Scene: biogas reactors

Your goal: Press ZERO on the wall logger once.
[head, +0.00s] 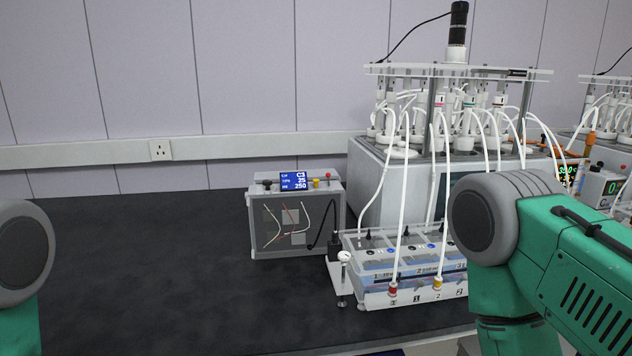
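I cannot make out a wall logger or a button marked ZERO in the head view. A grey box with a clear front (297,225) stands on the bench left of the reactor unit. On its top is a small blue display (294,181) reading C3, 25 and 250. My two arms come in at the left and right edges, but neither gripper is in view.
The reactor unit (375,185), with many white tubes, fills the centre right. A bottle tray (410,290) stands in front of it. The wall socket (160,150) is bare. The dark bench (150,270) is clear at left.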

